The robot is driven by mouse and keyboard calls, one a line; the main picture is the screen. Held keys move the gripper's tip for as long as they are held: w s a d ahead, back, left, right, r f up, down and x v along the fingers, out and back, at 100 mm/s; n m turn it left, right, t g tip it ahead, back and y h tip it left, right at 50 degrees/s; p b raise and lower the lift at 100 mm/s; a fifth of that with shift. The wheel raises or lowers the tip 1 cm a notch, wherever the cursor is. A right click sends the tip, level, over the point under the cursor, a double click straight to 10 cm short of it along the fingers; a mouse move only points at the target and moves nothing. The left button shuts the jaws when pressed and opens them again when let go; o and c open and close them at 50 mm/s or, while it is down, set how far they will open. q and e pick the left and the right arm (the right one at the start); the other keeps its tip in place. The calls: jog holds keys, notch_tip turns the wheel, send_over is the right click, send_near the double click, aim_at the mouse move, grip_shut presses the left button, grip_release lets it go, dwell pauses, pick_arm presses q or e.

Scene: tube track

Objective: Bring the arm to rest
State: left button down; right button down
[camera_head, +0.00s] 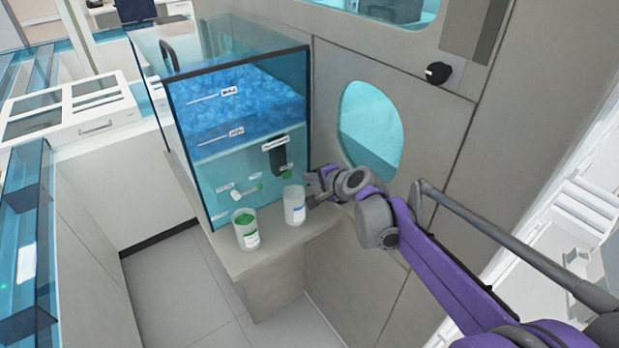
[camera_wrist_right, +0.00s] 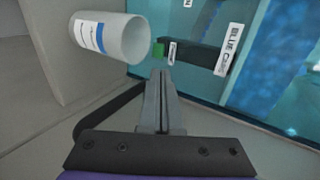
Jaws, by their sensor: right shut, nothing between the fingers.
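My right arm (camera_head: 440,265) is purple and grey and reaches in from the lower right of the head view. Its right gripper (camera_head: 310,190) is beside a white cup with a blue label (camera_head: 294,206), on the cup's right. In the right wrist view the gripper's fingers (camera_wrist_right: 162,85) are together with nothing between them. The blue-labelled cup (camera_wrist_right: 105,38) shows at the upper left there, apart from the fingers. I cannot tell from the head view whether the gripper touches it. My left gripper is not in view.
A blue transparent tank (camera_head: 240,100) with a dark holder (camera_head: 277,158) stands on a grey ledge (camera_head: 262,262). A cup with green contents (camera_head: 245,230) stands on the ledge's front left. A wall with an oval window (camera_head: 371,130) is behind my arm. Floor (camera_head: 180,285) is clear at lower left.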

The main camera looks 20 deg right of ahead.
jog(key=shift+w+f, duration=0.1)
jog(key=shift+w, duration=0.05)
dwell(0.5)
jog(key=s+f+n+g+h, duration=0.1)
jog(key=s+f+n+g, duration=0.1)
jog(key=s, duration=0.9)
jog(key=s+f+n+g+h+p, duration=0.1)
jog(key=s+f+n+g+h, duration=0.1)
jog(key=s+f+n, duration=0.2)
jog(key=s+f+n+g+h+p, duration=0.1)
jog(key=s+f+n, duration=0.2)
jog(key=s, duration=1.7)
jog(key=n, duration=0.4)
jog(key=shift+d+f+n+g, duration=0.35)
jog(key=shift+d+n+g, duration=0.05)
